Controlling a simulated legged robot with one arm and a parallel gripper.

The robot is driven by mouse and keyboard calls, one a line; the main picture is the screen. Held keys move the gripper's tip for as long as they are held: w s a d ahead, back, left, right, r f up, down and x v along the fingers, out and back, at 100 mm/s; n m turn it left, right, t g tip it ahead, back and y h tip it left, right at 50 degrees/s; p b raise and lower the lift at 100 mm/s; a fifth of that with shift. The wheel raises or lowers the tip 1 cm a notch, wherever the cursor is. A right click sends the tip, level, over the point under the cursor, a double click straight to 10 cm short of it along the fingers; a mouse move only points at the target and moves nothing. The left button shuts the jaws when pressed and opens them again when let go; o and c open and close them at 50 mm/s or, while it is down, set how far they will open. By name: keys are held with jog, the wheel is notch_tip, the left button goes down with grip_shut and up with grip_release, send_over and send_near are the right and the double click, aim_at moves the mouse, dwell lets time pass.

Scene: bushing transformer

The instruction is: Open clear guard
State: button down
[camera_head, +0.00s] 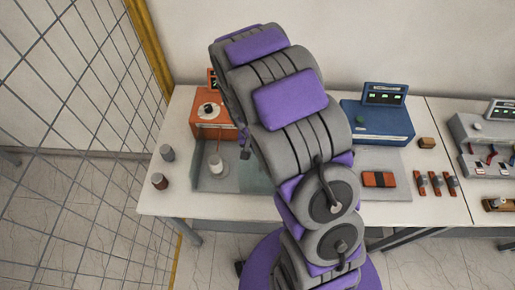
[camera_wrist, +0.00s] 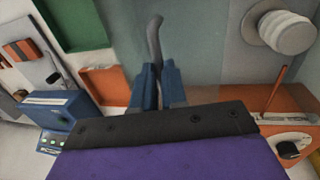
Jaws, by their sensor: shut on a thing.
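The clear guard (camera_wrist: 205,45) shows in the wrist view as a pale teal see-through panel; it also shows in the head view (camera_head: 256,178), left of my arm. A curved grey handle (camera_wrist: 155,38) rises between the blue fingers of my gripper (camera_wrist: 157,82). The fingers are shut on the handle. My gripper is mostly hidden behind my arm in the head view. How far the guard is tilted I cannot tell.
An orange unit with a dial (camera_head: 209,112) stands left of my arm, with a white knob-like part (camera_head: 216,164) in front. A blue unit (camera_head: 377,122) stands to the right. Two small jars (camera_head: 159,181) sit near the left table edge. A wire mesh fence (camera_head: 75,120) is at left.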

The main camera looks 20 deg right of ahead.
jog(key=c, duration=1.2)
grip_release()
jog(key=shift+s+a, duration=0.1)
jog(key=shift+o, duration=0.2)
jog(key=w+a+r, duration=0.1)
jog(key=a+r, duration=0.2)
jog(key=r, duration=1.4)
jog(key=shift+w+a+b, duration=0.15)
jog(key=shift+b, duration=0.2)
jog(key=s+d+f+n+y+b, duration=0.1)
jog(key=s+b, duration=0.5)
jog(key=s, duration=0.8)
jog(key=s+d+f+n+g+y+b, duration=0.1)
jog(key=s+f+n+b, duration=0.2)
jog(key=s, duration=1.2)
notch_tip(320, 180, down, 3)
jog(key=b, duration=0.3)
jog(key=shift+r, duration=0.15)
